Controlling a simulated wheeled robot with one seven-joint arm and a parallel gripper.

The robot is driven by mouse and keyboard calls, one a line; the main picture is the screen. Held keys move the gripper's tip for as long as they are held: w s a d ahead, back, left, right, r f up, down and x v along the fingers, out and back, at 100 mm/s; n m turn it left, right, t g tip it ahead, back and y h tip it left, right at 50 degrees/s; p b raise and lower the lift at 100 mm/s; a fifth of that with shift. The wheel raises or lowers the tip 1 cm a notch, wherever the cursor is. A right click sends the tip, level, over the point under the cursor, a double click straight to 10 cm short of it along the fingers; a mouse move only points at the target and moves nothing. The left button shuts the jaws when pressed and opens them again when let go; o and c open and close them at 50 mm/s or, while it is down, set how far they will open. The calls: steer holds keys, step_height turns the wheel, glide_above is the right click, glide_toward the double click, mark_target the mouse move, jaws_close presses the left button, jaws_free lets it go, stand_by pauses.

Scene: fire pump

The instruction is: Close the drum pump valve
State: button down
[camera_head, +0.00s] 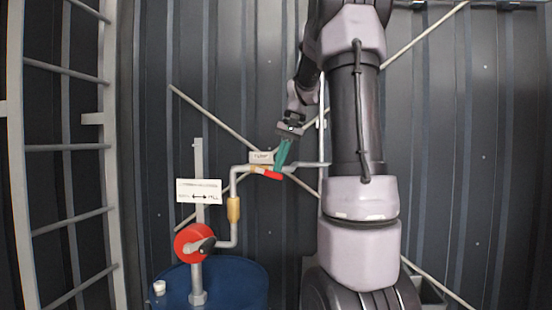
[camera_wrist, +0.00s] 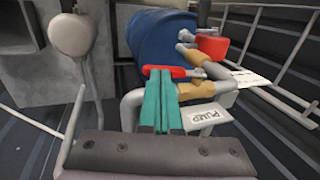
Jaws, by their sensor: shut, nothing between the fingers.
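The red valve handle (camera_head: 265,173) sits on the grey pipe beside a brass-coloured fitting, above and right of the drum pump. It also shows in the wrist view (camera_wrist: 178,72), lying roughly across the picture. My gripper (camera_head: 280,168) has teal fingers, pressed together with nothing between them. They point down at the right part of the handle in the head view. In the wrist view the fingertips (camera_wrist: 160,74) overlap the handle's left part; I cannot tell whether they touch. The red drum pump (camera_head: 188,243) stands on the blue drum (camera_head: 235,280).
A white PUMP label (camera_wrist: 206,116) is by the pipe. A white arrow sign (camera_head: 199,192) stands on a post above the pump. A grey ladder (camera_head: 70,148) is at far left. Diagonal braces cross the corrugated wall (camera_head: 440,150). My arm hides part of the wall and pipe.

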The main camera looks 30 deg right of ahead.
mark_target(280, 178)
steer(key=y, duration=0.1)
steer(key=f+t+y, duration=0.2)
steer(key=shift+s+d+f, duration=0.15)
steer(key=shift+d+f, duration=0.05)
steer(key=shift+d, duration=0.05)
step_height(280, 178, down, 2)
steer(key=t+y, duration=0.2)
steer(key=y, duration=0.1)
steer(key=shift+a+f, duration=0.1)
steer(key=shift+a, duration=0.05)
steer(key=f+t+y, duration=0.1)
steer(key=w+a+f+t+y, duration=0.1)
steer(key=y, duration=0.1)
steer(key=a+f+t+y, duration=0.1)
steer(key=y, duration=0.1)
steer(key=shift+w+a+f+t, duration=0.1)
steer(key=shift+w+a+t, duration=0.05)
steer(key=shift+w+t, duration=0.2)
steer(key=shift+a+f, duration=0.1)
